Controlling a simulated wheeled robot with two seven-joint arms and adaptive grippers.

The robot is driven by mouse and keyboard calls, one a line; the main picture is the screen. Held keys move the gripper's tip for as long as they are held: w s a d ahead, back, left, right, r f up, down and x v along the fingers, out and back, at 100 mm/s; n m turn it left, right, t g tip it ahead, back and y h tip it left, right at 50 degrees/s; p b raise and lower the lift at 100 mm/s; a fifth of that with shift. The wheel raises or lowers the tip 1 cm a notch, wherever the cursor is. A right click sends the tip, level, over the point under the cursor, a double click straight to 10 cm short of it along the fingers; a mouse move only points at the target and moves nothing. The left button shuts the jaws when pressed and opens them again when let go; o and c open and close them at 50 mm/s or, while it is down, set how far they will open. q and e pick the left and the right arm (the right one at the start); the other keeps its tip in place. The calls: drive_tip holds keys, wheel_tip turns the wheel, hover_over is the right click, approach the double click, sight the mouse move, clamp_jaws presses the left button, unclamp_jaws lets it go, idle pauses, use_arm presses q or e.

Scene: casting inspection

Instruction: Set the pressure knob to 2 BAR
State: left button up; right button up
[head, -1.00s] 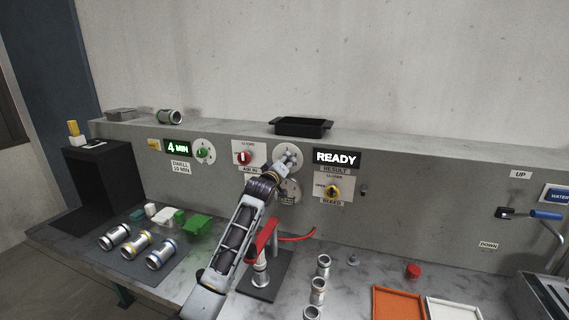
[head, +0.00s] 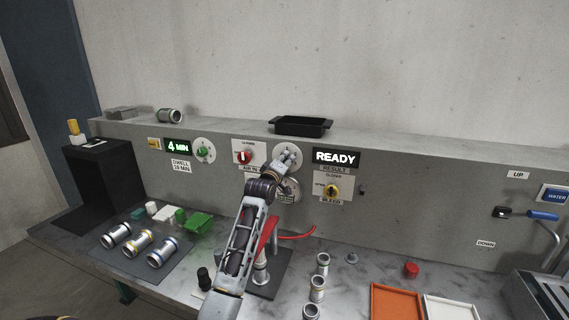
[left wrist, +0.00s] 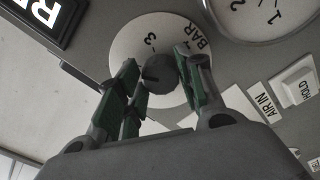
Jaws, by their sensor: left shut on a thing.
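The pressure knob (left wrist: 159,74) is a dark grey round knob on a white dial plate (left wrist: 125,50) in the left wrist view. The marks "3" and "BAR" show on the plate; the rest of the scale is hidden by fingers and knob, and I cannot read the setting. My left gripper (left wrist: 162,85) is shut on the knob, one green-padded finger on each side. In the head view the left gripper (head: 291,156) covers most of the dial plate (head: 282,147), left of the READY display. My right gripper is not in view.
A round gauge (left wrist: 262,15) sits beside the dial. A black tray (head: 300,126) is on the ledge above. A red-handled stand (head: 268,232) is below my arm.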

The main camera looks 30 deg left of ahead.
use_arm(q)
drive_tip(key=o, duration=1)
drive_tip(key=shift+v, duration=6)
drive_tip(key=shift+s+f, duration=0.1)
